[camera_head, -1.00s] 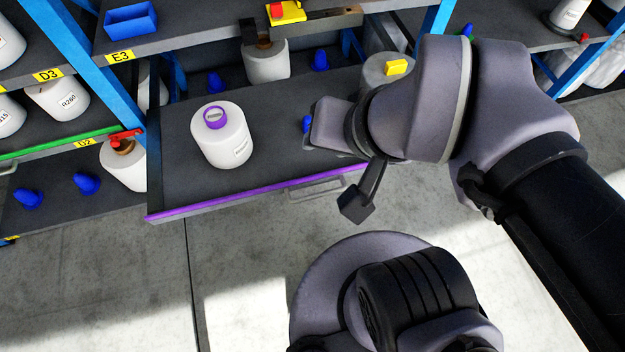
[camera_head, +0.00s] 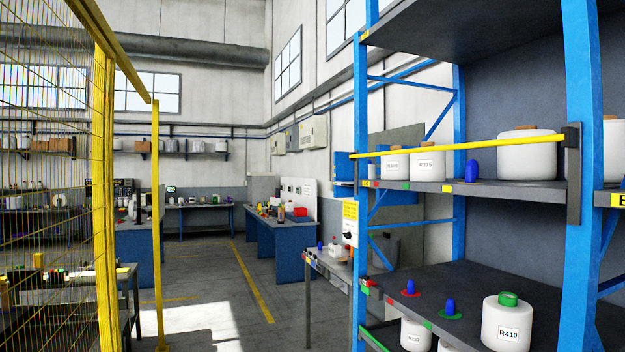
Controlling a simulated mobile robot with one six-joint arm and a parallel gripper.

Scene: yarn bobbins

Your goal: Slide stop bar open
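A yellow stop bar (camera_head: 465,147) runs nearly level across the front of the upper shelf at the right. Its right end meets a black bracket (camera_head: 573,175) on the near blue post. Its left end reaches the far blue post and sticks out slightly past it. Behind the bar stand white bobbins: a large one (camera_head: 527,158) at the right and two smaller ones (camera_head: 428,163) at the left. A blue peg (camera_head: 472,171) stands between them. My gripper and arm are out of view.
A lower shelf (camera_head: 462,296) holds blue pegs and a white bobbin marked R410 (camera_head: 507,325) with a green top. Yellow mesh fencing (camera_head: 60,170) stands at the left. Open floor (camera_head: 225,285) lies between fence and rack. A blue workbench (camera_head: 280,235) stands farther back.

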